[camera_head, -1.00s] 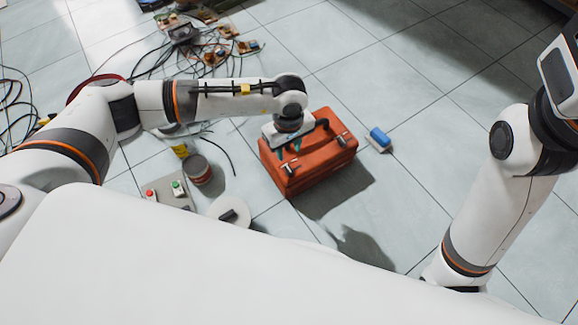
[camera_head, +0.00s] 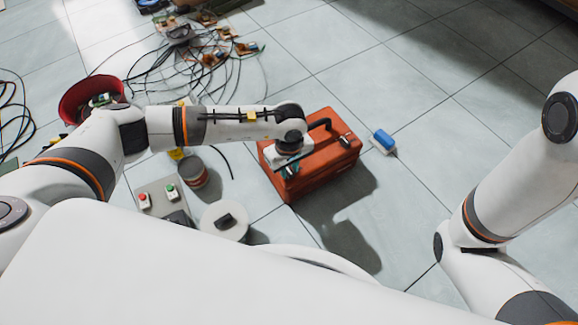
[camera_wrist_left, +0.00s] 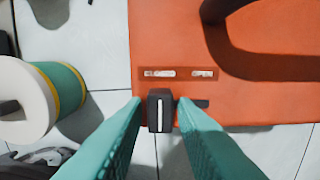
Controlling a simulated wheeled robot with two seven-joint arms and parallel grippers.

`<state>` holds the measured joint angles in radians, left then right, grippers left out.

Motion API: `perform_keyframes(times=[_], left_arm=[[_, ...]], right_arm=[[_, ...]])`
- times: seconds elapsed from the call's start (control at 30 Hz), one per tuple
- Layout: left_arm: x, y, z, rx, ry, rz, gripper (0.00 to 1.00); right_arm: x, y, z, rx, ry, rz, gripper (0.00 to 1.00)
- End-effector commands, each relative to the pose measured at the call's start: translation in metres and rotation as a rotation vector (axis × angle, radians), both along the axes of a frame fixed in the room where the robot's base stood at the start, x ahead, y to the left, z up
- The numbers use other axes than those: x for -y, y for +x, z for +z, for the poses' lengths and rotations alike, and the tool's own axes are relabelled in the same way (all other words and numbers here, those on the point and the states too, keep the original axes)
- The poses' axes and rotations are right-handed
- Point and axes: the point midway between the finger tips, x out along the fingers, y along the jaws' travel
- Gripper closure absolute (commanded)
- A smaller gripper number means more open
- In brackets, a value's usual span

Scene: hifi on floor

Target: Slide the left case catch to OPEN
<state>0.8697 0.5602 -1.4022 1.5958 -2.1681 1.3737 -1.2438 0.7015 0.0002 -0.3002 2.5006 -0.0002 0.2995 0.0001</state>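The orange-red case (camera_head: 325,165) stands on the floor with a dark handle (camera_head: 319,126) on top. Its left catch (camera_wrist_left: 160,111) is a dark block with a white stripe, seen in the left wrist view. My left gripper (camera_head: 289,171) is over the case's near left part. Its teal fingers (camera_wrist_left: 160,101) stand on either side of the catch, with what look like slim gaps. In the head view the gripper and wrist hide most of this catch. My right gripper is out of view.
A blue block (camera_head: 382,141) lies right of the case. A button box (camera_head: 158,199), a can (camera_head: 193,171) and a white spool (camera_head: 223,221) stand to its left. Tangled cables (camera_head: 205,60) lie behind.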

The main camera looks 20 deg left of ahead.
Motion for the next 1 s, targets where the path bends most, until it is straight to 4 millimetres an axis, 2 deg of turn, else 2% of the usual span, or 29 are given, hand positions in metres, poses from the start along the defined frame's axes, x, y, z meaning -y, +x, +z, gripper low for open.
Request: perform_keyframes(times=[0.03,0.13,0.37,0.63,0.9,0.93,1.0], left_arm=[[0.000,0.000,0.000,0.000,0.000,0.000,0.83],[0.000,0.000,0.000,0.000,0.000,0.000,0.99],[0.001,0.001,0.000,0.000,0.000,0.000,1.00],[0.022,0.026,-0.001,0.003,0.000,0.000,1.00],[0.023,0.028,0.001,0.005,-0.003,0.001,1.00],[0.023,0.028,0.001,0.006,-0.004,0.001,0.80],[0.023,0.028,0.001,0.005,-0.003,0.001,0.68]], right_arm=[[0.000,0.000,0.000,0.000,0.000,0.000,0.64],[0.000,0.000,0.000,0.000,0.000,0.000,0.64],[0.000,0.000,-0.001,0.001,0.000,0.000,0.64],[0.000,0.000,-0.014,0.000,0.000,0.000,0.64],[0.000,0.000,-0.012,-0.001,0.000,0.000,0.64],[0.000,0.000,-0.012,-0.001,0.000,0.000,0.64],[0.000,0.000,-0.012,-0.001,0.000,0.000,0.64]])
